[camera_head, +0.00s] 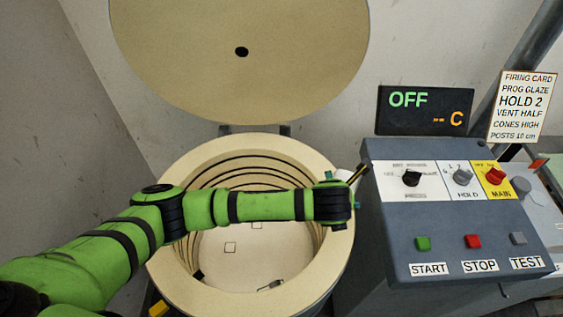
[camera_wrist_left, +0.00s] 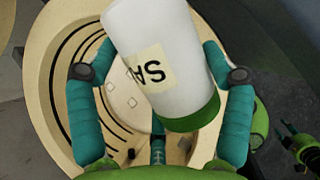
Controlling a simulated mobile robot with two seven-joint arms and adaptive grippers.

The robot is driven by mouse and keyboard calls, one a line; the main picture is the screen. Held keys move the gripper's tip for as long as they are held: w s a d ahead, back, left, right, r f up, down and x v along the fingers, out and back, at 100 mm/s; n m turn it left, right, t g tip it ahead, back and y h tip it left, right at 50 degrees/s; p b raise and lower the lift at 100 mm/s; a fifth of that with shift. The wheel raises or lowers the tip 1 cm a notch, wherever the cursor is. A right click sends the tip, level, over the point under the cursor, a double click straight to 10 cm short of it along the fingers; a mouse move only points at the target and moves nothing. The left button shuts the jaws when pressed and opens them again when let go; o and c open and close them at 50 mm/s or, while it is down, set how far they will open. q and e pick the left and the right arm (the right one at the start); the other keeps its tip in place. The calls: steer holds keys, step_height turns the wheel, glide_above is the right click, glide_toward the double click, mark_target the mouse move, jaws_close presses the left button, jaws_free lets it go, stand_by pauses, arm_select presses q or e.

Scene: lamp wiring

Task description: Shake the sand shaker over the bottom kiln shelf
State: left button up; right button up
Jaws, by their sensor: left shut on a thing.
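The sand shaker (camera_wrist_left: 160,55) is a white cylinder with a green end and a label reading "SA", upside down in the left wrist view. It sits tilted between the two teal fingers of my left gripper (camera_wrist_left: 148,68), which is shut on it. In the head view a little of the white shaker (camera_head: 344,175) shows behind my wrist, by the kiln's right rim. The bottom kiln shelf (camera_head: 255,250) is the pale floor inside the round kiln, with small square outlines. My left forearm crosses above the kiln and hides part of its inside.
The kiln's thick cream rim (camera_head: 175,280) surrounds the opening, and its lid (camera_head: 240,60) stands open behind. A grey control panel (camera_head: 455,235) is close on the right. A green and dark part (camera_wrist_left: 303,148), perhaps my right gripper, shows at the left wrist view's right edge.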

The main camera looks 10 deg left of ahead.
arm_select(q)
steer(key=w+a+f+m+t+h+p, duration=0.1)
steer(key=w+a+m+h, duration=0.1)
steer(key=w+a, duration=0.2)
steer(key=w+a+f+m+t+h+p, duration=0.1)
steer(key=w+a, duration=0.4)
steer(key=a, duration=0.5)
steer(key=shift+a+f+m+h, duration=0.3)
steer(key=shift+a+m+h, duration=0.05)
steer(key=shift+m+h, duration=0.5)
